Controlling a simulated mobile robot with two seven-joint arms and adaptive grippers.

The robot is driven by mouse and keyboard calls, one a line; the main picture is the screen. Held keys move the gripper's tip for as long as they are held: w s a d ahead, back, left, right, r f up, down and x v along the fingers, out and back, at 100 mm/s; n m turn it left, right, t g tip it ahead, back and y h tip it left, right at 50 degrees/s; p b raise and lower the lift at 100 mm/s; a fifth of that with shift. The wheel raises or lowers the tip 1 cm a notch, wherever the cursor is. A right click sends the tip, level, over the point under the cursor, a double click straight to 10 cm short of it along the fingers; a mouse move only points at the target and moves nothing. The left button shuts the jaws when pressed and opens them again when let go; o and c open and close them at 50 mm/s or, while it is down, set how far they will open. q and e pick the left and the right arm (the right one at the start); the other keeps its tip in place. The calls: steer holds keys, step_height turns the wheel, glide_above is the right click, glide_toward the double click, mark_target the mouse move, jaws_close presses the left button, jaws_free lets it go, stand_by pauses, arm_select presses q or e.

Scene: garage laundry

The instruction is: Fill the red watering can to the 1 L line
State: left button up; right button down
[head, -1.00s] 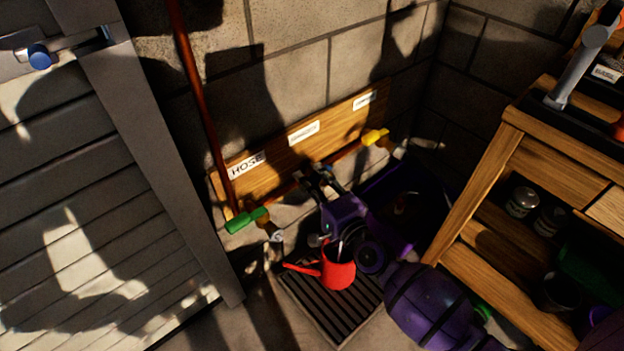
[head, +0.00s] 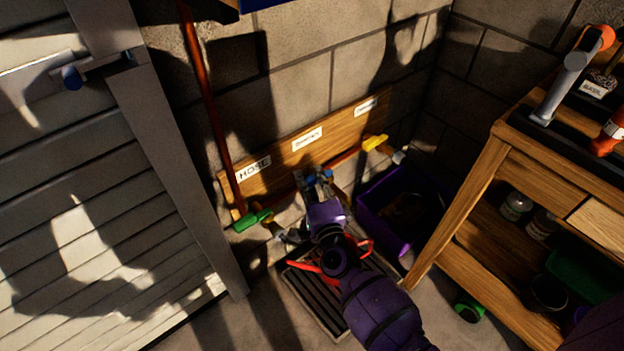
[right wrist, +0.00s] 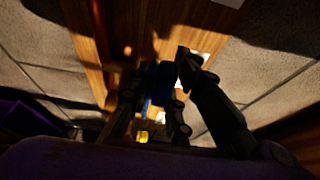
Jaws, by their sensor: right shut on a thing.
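The red watering can (head: 309,267) stands on the dark slatted grate (head: 304,286) below the middle tap. My purple right arm hides most of it, so its water level and the 1 L line cannot be seen. My right gripper (head: 317,178) is at the middle tap, below the middle label on the wooden board. In the right wrist view, its dark fingers (right wrist: 156,95) are shut on a blue tap handle (right wrist: 150,84). I cannot tell whether water is running. My left gripper is not in view.
A green-handled tap (head: 252,219) under the HOSE label is at left, and a yellow-handled tap (head: 375,143) at right. A purple bin (head: 375,222) stands right of the grate. A wooden bench (head: 470,190) is at right, a grey slatted door (head: 90,220) at left.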

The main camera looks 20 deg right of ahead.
steer(key=shift+w+d+r, duration=0.1)
steer(key=shift+w+r, duration=0.1)
steer(key=shift+r, duration=0.35)
steer(key=c, duration=1.7)
jaws_free()
steer(key=shift+f, duration=0.1)
steer(key=shift+s+f, duration=0.1)
steer(key=shift+f, duration=0.05)
steer(key=s, duration=1.2)
steer(key=shift+a, duration=0.4)
